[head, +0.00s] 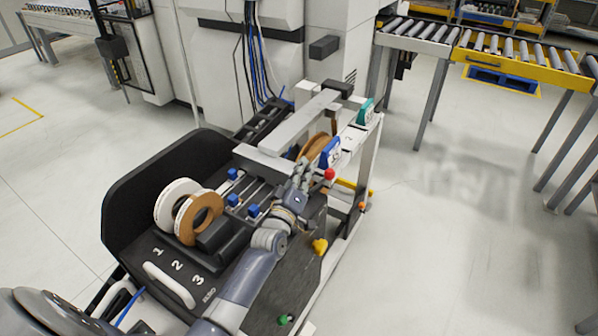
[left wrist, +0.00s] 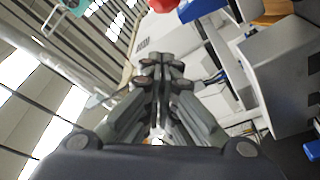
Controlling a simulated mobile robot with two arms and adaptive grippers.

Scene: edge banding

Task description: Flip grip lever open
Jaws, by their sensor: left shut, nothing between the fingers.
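A round red knob (head: 329,174) sits on the right side of the machine, just below a blue tag (head: 331,152). I cannot tell for sure whether it is the grip lever's end. My left gripper (head: 303,176) is close to the left of the red knob, shut and empty, seemingly apart from it. In the left wrist view the shut fingers (left wrist: 161,66) point up the picture. The red knob (left wrist: 197,9) is cut off by the top edge there, beyond the fingertips. The lever's own arm cannot be made out.
White and brown tape rolls (head: 199,217) stand on the black deck at left, by blue clamps (head: 233,199). A grey beam (head: 300,118) and a teal tag (head: 366,111) lie behind the gripper. A yellow knob (head: 320,246) is in front. Open floor lies right of the machine.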

